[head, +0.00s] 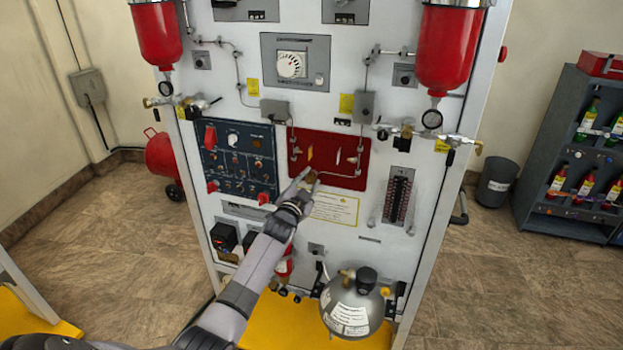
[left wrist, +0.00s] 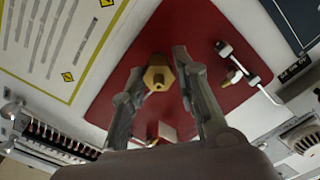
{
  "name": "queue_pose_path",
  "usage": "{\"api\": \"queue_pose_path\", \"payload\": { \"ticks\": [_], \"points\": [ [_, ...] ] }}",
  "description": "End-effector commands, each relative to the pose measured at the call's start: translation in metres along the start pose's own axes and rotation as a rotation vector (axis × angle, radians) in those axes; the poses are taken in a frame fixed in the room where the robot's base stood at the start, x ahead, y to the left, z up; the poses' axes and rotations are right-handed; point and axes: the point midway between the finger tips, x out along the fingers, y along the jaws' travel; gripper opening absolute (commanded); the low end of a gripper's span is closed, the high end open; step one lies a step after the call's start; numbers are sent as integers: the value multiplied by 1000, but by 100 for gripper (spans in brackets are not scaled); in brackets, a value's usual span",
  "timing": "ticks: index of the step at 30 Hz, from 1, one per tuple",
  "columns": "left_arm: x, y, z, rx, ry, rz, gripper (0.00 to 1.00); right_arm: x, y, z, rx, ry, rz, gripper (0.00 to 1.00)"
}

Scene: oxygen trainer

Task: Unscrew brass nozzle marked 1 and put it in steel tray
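A hexagonal brass nozzle (left wrist: 158,76) sits on the red panel (left wrist: 222,97); no number can be read on it. In the left wrist view it lies between the two fingers of my left gripper (left wrist: 158,72), with small gaps beside it, so the fingers do not look closed on it. In the head view my left gripper (head: 307,181) is at the lower edge of the red panel (head: 342,179), and the nozzle is mostly hidden by the fingers. Another brass fitting (left wrist: 166,133) shows farther along the panel. I cannot make out a steel tray. My right gripper is not in view.
Switches on a blue panel (head: 262,190) stick out left of the gripper. A grey gas cylinder (head: 350,325) stands low in front of the white cabinet. Red tanks (head: 158,35) hang at both upper sides.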

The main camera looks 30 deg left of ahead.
Motion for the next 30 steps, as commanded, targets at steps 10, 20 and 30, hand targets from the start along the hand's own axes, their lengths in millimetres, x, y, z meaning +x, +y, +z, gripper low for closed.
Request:
{"api": "queue_pose_path", "payload": {
  "ticks": [10, 20, 30],
  "points": [
    [0, 1, 0, 1, 0, 1, 44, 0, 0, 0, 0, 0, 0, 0],
    [-12, 0, -2, 0, -2, 4, 44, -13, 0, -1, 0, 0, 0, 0],
    [-38, 1, -1, 1, -1, 2, 44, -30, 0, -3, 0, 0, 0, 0]
  ]
}}
